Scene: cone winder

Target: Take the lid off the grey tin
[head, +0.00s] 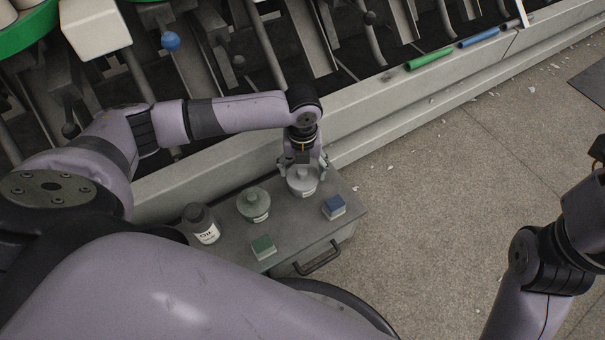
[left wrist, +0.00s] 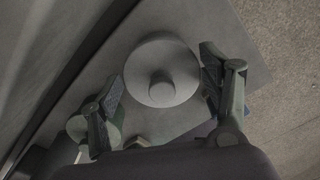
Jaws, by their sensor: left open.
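A pale grey round tin (head: 302,184) stands near the back right of a small grey cabinet top. Its lid (left wrist: 162,72) has a round knob in the middle, seen from above in the left wrist view. My left gripper (head: 303,163) is open and points down over this tin, one finger on each side of the lid. In the left wrist view both fingers appear apart from the lid. A greenish-grey tin (head: 254,206) with a similar knobbed lid stands to its left. My right arm shows at the right edge; its gripper is out of frame.
The grey cabinet top (head: 297,228) also holds a dark bottle (head: 200,222) with a white label, a green block (head: 263,246) and a blue block (head: 333,206). The winder's long rail (head: 400,112) runs close behind. Open floor lies to the right.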

